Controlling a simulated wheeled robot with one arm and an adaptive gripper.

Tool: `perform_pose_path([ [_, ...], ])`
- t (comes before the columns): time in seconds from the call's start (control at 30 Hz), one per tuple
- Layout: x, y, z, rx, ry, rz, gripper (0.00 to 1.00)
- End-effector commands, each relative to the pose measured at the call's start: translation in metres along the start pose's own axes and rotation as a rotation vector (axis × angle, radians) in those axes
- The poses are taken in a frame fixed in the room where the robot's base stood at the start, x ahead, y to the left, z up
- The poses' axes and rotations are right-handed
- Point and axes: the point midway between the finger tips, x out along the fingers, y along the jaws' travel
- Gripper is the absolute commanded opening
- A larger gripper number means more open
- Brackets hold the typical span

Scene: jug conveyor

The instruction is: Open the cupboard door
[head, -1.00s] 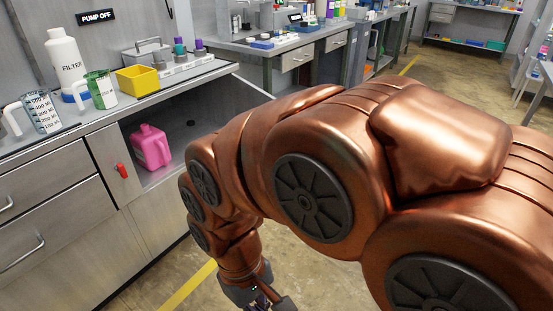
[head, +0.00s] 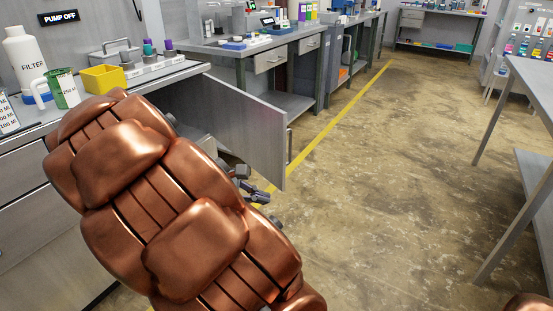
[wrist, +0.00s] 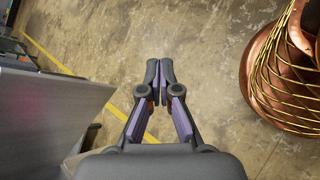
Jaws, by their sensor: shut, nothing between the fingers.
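The cupboard door (head: 235,125) is a grey metal panel that stands swung out from the bench, with its inner face towards me in the head view. A handle (head: 290,145) shows past its free edge. My gripper (head: 256,190) is in front of the door's lower part there, partly hidden by my arm. In the wrist view my gripper (wrist: 159,72) has its fingertips together with nothing between them. A grey panel, apparently the door (wrist: 50,115), is to its left, with a gap of floor between. My arm hides most of the cupboard opening.
The bench top holds a white FILTER bottle (head: 26,58), a green-marked jug (head: 64,90) and a yellow bin (head: 103,78). Another bench (head: 245,48) stands beyond the door. A table (head: 525,100) is at right. Open floor (head: 400,190) lies between.

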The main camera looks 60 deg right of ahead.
Motion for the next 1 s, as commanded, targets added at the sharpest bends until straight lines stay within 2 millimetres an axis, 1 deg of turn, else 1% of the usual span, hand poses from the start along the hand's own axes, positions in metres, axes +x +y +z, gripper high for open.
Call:
perform_pose_path([
  [0.03,0.011,0.013,-0.012,-0.036,-0.042,0.037,0.00],
  [0.17,0.023,0.052,-0.031,-0.135,-0.139,0.137,0.00],
  [0.2,0.026,0.064,-0.039,-0.169,-0.167,0.166,0.00],
  [0.27,0.032,0.080,-0.051,-0.224,-0.214,0.210,0.00],
  [0.37,0.039,0.106,-0.074,-0.315,-0.284,0.280,0.00],
  [0.4,0.042,0.115,-0.084,-0.351,-0.311,0.307,0.00],
  [0.5,0.049,0.135,-0.112,-0.448,-0.375,0.369,0.00],
  [0.63,0.056,0.154,-0.146,-0.554,-0.437,0.437,0.00],
  [0.7,0.058,0.161,-0.160,-0.597,-0.463,0.464,0.00],
  [0.8,0.060,0.167,-0.176,-0.641,-0.486,0.491,0.00],
  [0.9,0.060,0.171,-0.183,-0.663,-0.498,0.505,0.00],
  [1.0,0.064,0.174,-0.184,-0.668,-0.502,0.510,0.00],
])
